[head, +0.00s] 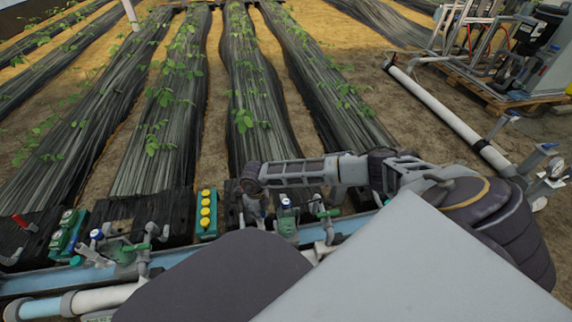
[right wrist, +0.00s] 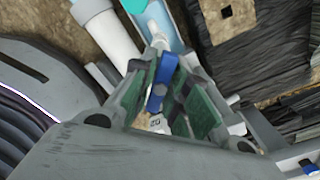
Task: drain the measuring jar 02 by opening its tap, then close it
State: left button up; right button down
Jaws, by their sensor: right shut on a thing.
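My right gripper (head: 255,207) points down at the near row of pipe fittings in the head view. In the right wrist view, its green-padded fingers (right wrist: 166,78) are closed on a blue tap handle (right wrist: 158,92). In the head view the gripper and forearm hide most of this tap. Measuring jar 02 cannot be told apart in either view, and no liquid level or flow can be seen. My left gripper is not in view.
A green box with yellow buttons (head: 207,212) is just left of the gripper. Black-covered plant rows (head: 262,100) lie beyond.

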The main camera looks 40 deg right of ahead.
jog(key=n, duration=0.5)
jog(key=shift+n, duration=2.7)
dwell(4.8)
